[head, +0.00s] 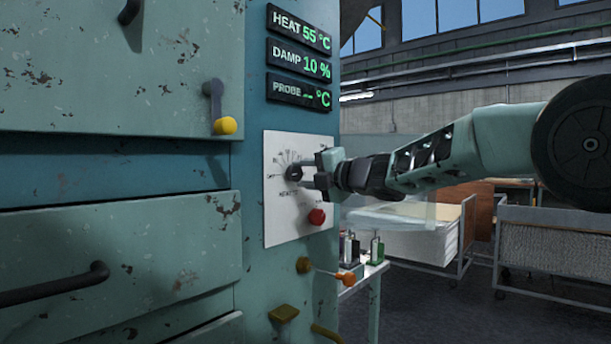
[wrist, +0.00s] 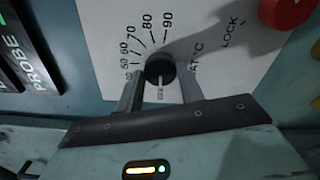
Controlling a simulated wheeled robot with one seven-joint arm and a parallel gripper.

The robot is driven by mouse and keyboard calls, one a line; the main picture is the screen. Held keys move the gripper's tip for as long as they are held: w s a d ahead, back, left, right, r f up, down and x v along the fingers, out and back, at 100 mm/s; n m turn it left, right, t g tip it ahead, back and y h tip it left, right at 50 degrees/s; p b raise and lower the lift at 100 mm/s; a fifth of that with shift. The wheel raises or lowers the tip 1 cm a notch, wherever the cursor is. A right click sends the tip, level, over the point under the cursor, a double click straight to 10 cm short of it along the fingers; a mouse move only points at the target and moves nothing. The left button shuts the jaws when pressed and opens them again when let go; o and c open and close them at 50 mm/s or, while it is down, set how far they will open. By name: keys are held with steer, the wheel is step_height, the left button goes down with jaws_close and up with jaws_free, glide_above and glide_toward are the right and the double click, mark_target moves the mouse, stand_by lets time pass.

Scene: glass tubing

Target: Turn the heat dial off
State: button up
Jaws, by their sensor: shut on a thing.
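The heat dial (head: 293,173) is a small black round knob on a white panel (head: 285,220) of the green cabinet. In the wrist view the dial (wrist: 159,67) has numbers from about 50 to 90 around its upper side. A pale mark shows on its lower edge, with a small label below that is too small to read surely. My gripper (head: 307,176) reaches in from the right and is shut on the dial, one finger on each side, as the wrist view also shows (wrist: 160,84). The heat display (head: 301,28) reads 55 °C.
A red button (head: 316,216) sits on the panel just below my gripper. An orange-tipped lever (head: 345,279) sticks out lower down. Cabinet handles (head: 223,125) jut out at left. A small table with bottles (head: 376,248) and a wheeled cart (head: 440,232) stand behind at right.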

steer(key=o, duration=1)
steer(key=b+v, duration=0.2)
steer(key=v, duration=1.5)
steer(key=shift+s+d+f, duration=0.1)
steer(key=shift+s+d, duration=0.05)
steer(key=shift+s, duration=0.05)
